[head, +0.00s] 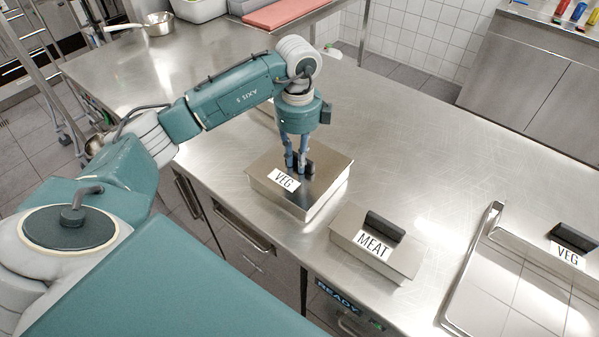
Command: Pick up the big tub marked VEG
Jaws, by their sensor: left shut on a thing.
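The big steel tub marked VEG (325,174) is near the middle of the steel counter, with its white label facing me and a black handle on its lid. My left gripper (296,170) points down from above and is shut on that handle. Its fingers hide part of the handle. The tub looks level; I cannot tell whether its base is touching the counter. My right gripper is not in view.
A smaller tub marked MEAT (400,262) stands just to the right. Another tub marked VEG (567,256) is at the right edge, by a metal-framed tray (470,275). A saucepan (158,24) stands far left.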

